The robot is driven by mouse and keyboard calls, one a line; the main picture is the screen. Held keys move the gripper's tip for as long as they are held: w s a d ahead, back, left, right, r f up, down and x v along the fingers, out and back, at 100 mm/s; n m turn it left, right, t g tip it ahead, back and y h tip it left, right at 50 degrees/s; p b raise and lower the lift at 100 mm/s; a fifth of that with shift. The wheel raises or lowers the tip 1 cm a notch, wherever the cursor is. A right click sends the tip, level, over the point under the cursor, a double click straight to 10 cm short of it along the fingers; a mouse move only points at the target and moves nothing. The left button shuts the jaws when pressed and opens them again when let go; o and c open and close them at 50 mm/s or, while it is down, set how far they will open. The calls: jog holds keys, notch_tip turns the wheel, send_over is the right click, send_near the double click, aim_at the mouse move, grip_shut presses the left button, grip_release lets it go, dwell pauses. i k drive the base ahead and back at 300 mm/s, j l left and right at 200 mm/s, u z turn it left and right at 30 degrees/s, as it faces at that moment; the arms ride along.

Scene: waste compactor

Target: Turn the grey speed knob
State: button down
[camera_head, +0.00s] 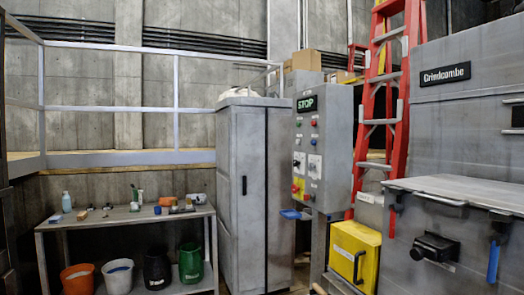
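The grey control box (338,150) stands right of the middle, its button face turned to the left. It carries a STOP sign (307,104), with red and green buttons below. Under these are two white plates with dark knobs, a left one (298,162) and a right one (314,167). A red control on a yellow plate (298,187) sits lower left, with small dark controls beside it. I cannot tell which of these small controls is the grey speed knob, or how it is set. My gripper is not in view.
A grey cabinet (245,180) stands left of the box. A small blue tray (294,214) juts out below it. A yellow case (355,252), red ladder (388,90) and Grindcombe machine (465,120) stand to the right. A workbench (95,218) with buckets underneath is at left.

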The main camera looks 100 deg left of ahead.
aim_at(310, 166)
jog(key=u, duration=3.1)
jog(key=i+j+z, duration=0.45)
jog(key=i+j, duration=1.5)
